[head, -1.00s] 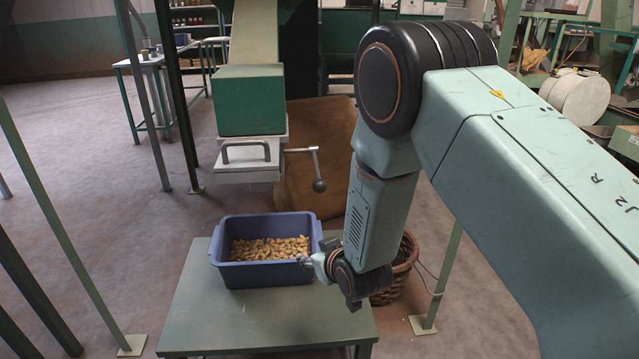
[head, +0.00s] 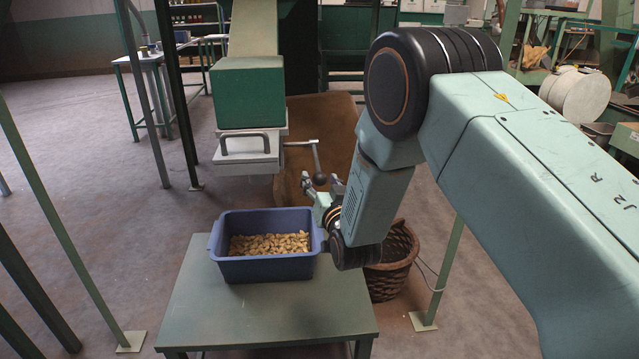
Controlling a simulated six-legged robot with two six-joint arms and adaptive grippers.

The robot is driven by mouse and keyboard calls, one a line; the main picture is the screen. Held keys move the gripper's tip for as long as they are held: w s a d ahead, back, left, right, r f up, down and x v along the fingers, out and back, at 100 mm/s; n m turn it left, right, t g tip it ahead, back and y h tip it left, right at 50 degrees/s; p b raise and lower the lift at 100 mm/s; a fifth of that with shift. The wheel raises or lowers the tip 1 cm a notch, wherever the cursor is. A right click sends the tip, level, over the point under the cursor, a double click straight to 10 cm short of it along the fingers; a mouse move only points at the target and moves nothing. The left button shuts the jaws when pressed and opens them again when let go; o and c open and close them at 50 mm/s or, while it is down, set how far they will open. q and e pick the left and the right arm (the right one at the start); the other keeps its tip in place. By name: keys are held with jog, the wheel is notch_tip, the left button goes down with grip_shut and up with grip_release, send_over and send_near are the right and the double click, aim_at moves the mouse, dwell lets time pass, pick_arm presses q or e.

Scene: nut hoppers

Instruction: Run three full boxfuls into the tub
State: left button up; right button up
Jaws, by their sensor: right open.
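A blue-purple tub (head: 268,268) stands on a small green table, with a layer of tan nuts (head: 270,244) in it. Above and behind it hangs the hopper's green box (head: 250,95). Under the box is a pale metal slide (head: 252,158) with a bar handle (head: 245,142). A lever (head: 316,158) sticks out to the right of the slide, its dark ball knob hanging down. My right gripper (head: 321,181) is open, its fingers pointing up near the knob. Whether it touches the knob I cannot tell. My left gripper is out of view.
The green table (head: 270,320) has free room in front of the tub. A wicker basket (head: 395,270) stands on the floor to the right, partly behind my arm. Green posts stand on both sides.

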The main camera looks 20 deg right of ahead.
jog(key=shift+w, duration=0.7)
jog(key=shift+c, duration=0.3)
grip_shut()
